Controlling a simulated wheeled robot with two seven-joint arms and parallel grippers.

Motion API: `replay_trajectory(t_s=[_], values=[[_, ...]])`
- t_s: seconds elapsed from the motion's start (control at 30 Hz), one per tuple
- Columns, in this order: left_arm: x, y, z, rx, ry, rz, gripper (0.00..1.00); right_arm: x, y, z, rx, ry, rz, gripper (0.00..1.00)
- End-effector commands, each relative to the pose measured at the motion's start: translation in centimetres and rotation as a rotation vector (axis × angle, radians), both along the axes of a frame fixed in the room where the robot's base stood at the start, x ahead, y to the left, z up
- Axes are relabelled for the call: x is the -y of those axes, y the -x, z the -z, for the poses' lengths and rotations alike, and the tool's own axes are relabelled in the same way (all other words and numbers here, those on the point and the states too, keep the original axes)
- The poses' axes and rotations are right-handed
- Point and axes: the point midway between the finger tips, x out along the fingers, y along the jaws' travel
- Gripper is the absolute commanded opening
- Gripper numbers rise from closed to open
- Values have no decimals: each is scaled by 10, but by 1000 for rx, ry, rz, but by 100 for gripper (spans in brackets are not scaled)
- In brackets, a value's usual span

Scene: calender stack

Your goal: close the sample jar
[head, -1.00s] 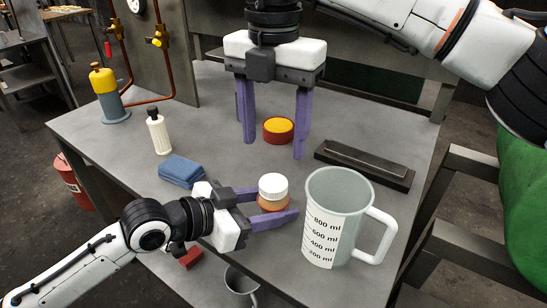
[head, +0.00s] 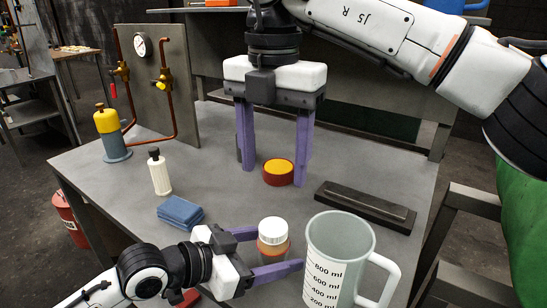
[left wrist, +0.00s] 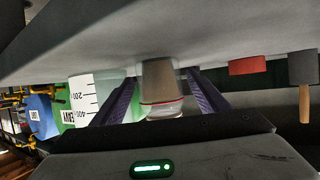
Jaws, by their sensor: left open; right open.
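I cannot tell whether the cap is tight. My left gripper (head: 280,248) is open, low over the table, with one purple finger on each side of the jar. In the left wrist view the jar (left wrist: 160,82) appears upside down between the spread fingers, with visible gaps. My right gripper (head: 274,182) is open, pointing down, its fingers either side of a red round piece with a yellow top (head: 278,173); I see no grip on it.
A large measuring jug (head: 338,245) stands close right of the jar. A dark bar-shaped block (head: 365,206) lies behind it. A folded blue cloth (head: 180,212), a white bottle (head: 159,173) and a yellow-topped cylinder (head: 112,135) are at left.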

Motion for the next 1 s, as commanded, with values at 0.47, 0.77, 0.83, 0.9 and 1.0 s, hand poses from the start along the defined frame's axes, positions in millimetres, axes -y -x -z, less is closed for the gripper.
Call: replay_trajectory(t_s=[0.47, 0.77, 0.83, 0.9, 1.0], values=[[-57, 37, -26, 1, -4, -2, 68, 0, 0, 2, 0, 0, 0, 61], [-78, 52, -38, -1, -1, 0, 68, 0, 0, 3, 0, 0, 0, 61], [-79, 53, -39, 0, 0, 0, 68, 0, 0, 3, 0, 0, 0, 61], [-79, 53, -39, 0, 0, 0, 68, 0, 0, 3, 0, 0, 0, 61], [-79, 53, -39, 0, 0, 0, 68, 0, 0, 3, 0, 0, 0, 61]])
